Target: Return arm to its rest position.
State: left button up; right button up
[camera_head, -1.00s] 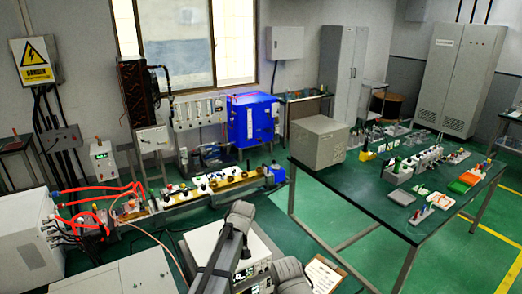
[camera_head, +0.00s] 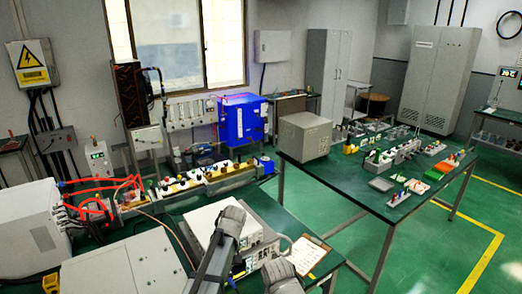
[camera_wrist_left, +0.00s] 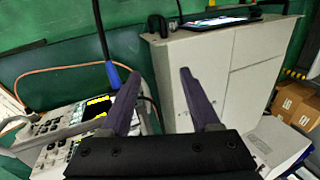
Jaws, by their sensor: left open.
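My left gripper (camera_wrist_left: 158,74) shows in the left wrist view, its two dark fingers spread apart with nothing between them. Beyond the fingers are a pale grey cabinet (camera_wrist_left: 205,85) and an instrument with lit screens (camera_wrist_left: 95,108). I cannot tell how far the fingertips are from them. In the head view, grey arm links of mine (camera_head: 224,240) rise at the bottom middle, in front of a white instrument box (camera_head: 208,222). No gripper fingers can be made out in the head view, and my right gripper is not seen.
A green bench (camera_head: 375,205) with a grey box (camera_head: 305,137) and small parts stands right. A blue unit (camera_head: 240,120) and a row of components (camera_head: 200,182) are behind my arm. A clipboard (camera_head: 304,256) lies beside it. Green floor (camera_head: 335,185) is open between the benches.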

pick_arm(q)
jog(key=s+d+f+m+t+h+b, duration=0.1)
jog(key=s+d+f+m+b, duration=0.2)
jog(key=s, duration=0.4)
jog(key=s+d+f+m+h+b, duration=0.1)
jog(key=s+d+f+m+b, duration=0.2)
jog(key=s+m, duration=0.4)
notch_tip(320, 180, down, 2)
jog(key=shift+s+d+f+t, duration=0.1)
jog(key=shift+s+d+t, duration=0.4)
jog(key=shift+d, duration=0.4)
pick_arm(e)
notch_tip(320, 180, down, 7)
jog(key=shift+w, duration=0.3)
